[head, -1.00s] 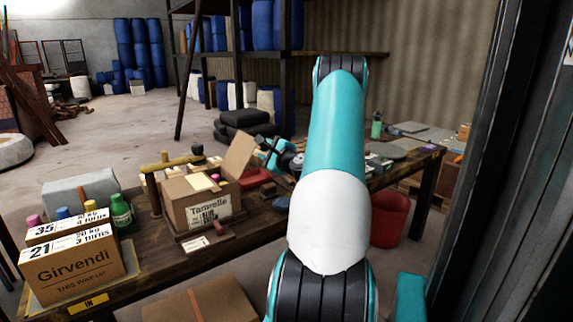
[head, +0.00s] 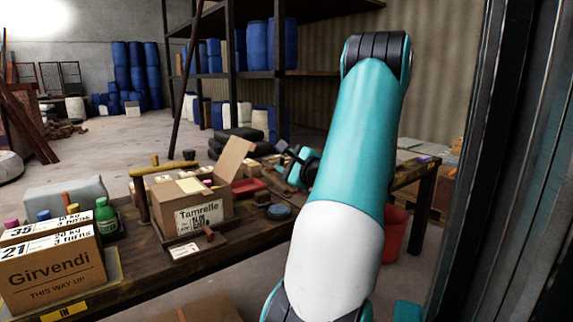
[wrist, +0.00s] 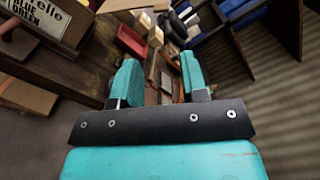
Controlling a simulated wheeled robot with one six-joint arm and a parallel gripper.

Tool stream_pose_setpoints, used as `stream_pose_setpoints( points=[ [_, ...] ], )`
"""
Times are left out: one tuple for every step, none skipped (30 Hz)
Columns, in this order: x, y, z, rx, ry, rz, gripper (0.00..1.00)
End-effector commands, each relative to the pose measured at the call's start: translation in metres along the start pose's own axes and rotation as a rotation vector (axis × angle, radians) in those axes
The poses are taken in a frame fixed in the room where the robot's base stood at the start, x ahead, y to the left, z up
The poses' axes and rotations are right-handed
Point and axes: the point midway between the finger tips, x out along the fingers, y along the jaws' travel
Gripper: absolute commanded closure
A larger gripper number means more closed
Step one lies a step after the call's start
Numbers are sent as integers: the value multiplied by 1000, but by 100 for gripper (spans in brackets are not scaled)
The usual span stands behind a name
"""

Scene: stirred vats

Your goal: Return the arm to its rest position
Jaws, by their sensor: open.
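My arm (head: 345,165) shows large in the head view, its teal upper link rising from a white section to a dark joint at the top. My gripper (head: 290,163) shows partly behind the arm, above the far part of the workbench. In the wrist view my gripper (wrist: 158,80) has its two teal fingers spread apart. No object is between the fingertips; the bench and things beyond it show through the gap.
The wooden workbench (head: 205,262) runs along the front. On it stand an open Tamrelle carton (head: 196,216), Girvendi boxes (head: 50,274) and a green bottle (head: 105,217). A red bin (head: 394,235) stands behind my arm. A dark post (head: 490,170) rises close at right.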

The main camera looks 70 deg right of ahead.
Motion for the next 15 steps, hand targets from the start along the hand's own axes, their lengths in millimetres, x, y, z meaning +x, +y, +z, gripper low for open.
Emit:
stream_pose_setpoints(
  points=[
    [0, 0, 0, 0, 0, 0, 60],
    [0, 0, 0, 0, 0, 0, 60],
    [0, 0, 0, 0, 0, 0, 60],
    [0, 0, 0, 0, 0, 0, 60],
    [0, 0, 0, 0, 0, 0, 60],
    [0, 0, 0, 0, 0, 0, 60],
    [0, 0, 0, 0, 0, 0, 60],
    [0, 0, 0, 0, 0, 0, 60],
    [0, 0, 0, 0, 0, 0, 60],
    [0, 0, 0, 0, 0, 0, 60],
    [0, 0, 0, -1, -1, 1, 60],
    [2, 1, 2, -5, -5, 5, 60],
    [3, 3, 5, -11, -13, 13, 60],
    [6, 6, 11, -22, -25, 25, 60],
    [11, 11, 21, -43, -51, 51, 60]
  ],
)
